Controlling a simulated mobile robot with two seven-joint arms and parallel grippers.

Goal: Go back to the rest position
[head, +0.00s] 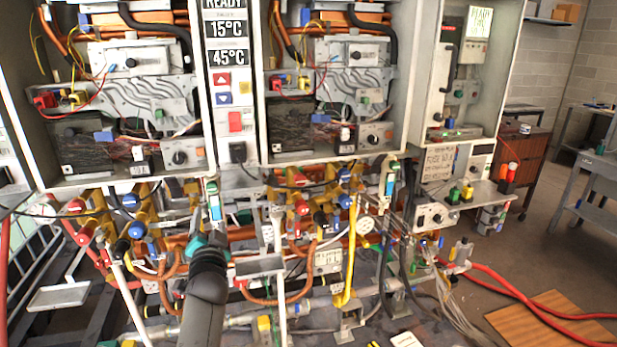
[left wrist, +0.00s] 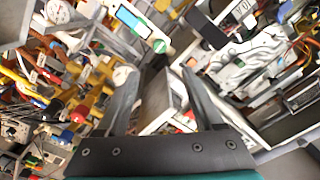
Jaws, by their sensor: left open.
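My left gripper (head: 208,240) is in the lower middle-left of the head view, at the end of my dark arm, in front of the pipework below the heater cabinets. In the left wrist view its two fingers (left wrist: 162,95) stand wide apart with nothing between them. A small light-blue-and-white meter (head: 213,200) shows just above the gripper in the head view; a meter with a cyan screen (left wrist: 131,20) also shows beyond the fingers in the wrist view. I cannot tell the gripper's exact distance from the pipes. My right gripper is in neither view.
Open heater cabinets (head: 335,80) fill the back, with a display panel (head: 228,45) between two of them. Pipes, valves and a yellow pipe (head: 351,250) crowd the space below. Red hoses (head: 520,295) cross the floor by a wooden board (head: 555,318). Open floor lies at right.

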